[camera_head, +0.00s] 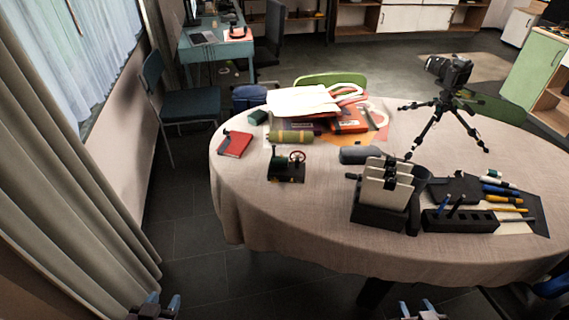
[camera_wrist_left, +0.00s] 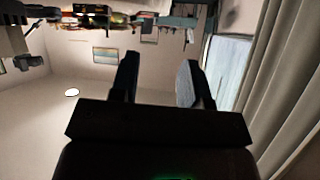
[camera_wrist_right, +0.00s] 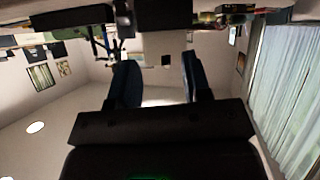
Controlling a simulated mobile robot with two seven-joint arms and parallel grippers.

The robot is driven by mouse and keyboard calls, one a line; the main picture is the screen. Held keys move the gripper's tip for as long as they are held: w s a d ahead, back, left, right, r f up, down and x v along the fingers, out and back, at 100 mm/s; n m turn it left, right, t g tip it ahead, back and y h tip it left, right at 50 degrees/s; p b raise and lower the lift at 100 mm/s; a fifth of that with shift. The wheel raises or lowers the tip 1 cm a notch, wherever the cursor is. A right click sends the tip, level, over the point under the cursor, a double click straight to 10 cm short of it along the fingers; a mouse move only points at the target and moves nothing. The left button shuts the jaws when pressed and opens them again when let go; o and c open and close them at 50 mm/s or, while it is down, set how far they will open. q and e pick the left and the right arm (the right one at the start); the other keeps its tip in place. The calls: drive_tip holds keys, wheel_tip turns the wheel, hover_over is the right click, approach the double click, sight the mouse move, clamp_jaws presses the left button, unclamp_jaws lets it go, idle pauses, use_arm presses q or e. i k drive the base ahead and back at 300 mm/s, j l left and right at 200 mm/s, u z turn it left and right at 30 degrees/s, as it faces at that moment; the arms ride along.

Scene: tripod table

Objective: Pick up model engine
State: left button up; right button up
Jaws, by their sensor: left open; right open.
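The model engine (camera_head: 287,168) is a small dark piece with a green boiler and a red wheel. It stands upright near the left front part of the round table (camera_head: 300,222), which has a beige cloth. My left gripper (camera_head: 160,301) is at the bottom edge of the head view, low and left of the table, open and empty. My right gripper (camera_head: 422,307) is at the bottom edge, in front of the table, open and empty. Both wrist views show spread fingers with nothing between them. I cannot make out the engine in either wrist view.
A red book (camera_head: 235,145) lies left of the engine, and an olive cylinder (camera_head: 291,137) lies behind it. A dark holder with cards (camera_head: 384,190), a pen block (camera_head: 460,220) and a camera tripod (camera_head: 443,120) stand to the right. The cloth in front of the engine is clear.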

sight(280, 167)
drive_tip(key=u, duration=1)
drive_tip(key=i+l+u, duration=0.1)
drive_tip(key=l+u, duration=0.15)
drive_tip(key=i+l+u, duration=0.1)
drive_tip(key=l+u, duration=0.2)
drive_tip(key=i+l, duration=0.1)
drive_tip(key=l, duration=0.3)
drive_tip(key=i+l, duration=0.1)
drive_tip(key=l, duration=0.25)
